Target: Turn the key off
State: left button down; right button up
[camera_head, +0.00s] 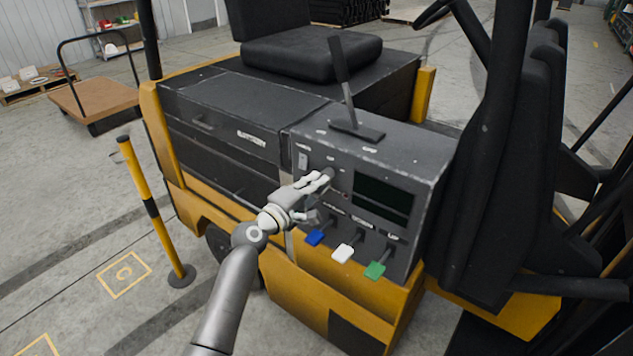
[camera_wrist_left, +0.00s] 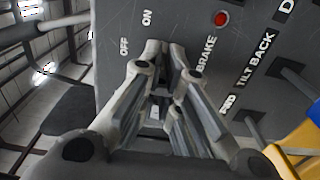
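The dark control panel (camera_head: 298,150) is on the front of a yellow and black forklift. My left gripper (camera_head: 326,178) reaches it from the lower left, with its fingertips at the panel face. In the left wrist view the fingertips (camera_wrist_left: 166,50) are close together with a narrow gap, just beside the OFF and ON labels (camera_wrist_left: 135,32). The key lies between the fingertips and is almost wholly hidden by them; its turn position cannot be told. My right gripper is not in view.
Blue (camera_head: 315,238), white (camera_head: 343,253) and green (camera_head: 375,270) lever handles stick out below my left gripper. A black lever (camera_head: 342,75) rises from the panel top. A red round light (camera_wrist_left: 222,18) is near the BRAKE label. A yellow post (camera_head: 150,205) stands at left.

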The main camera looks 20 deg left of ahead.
pick_arm(q)
jog(key=shift+f, duration=0.1)
dwell(0.3)
jog(key=c, duration=1)
grip_release()
jog(key=shift+s, duration=0.1)
jog(key=v, duration=1.2)
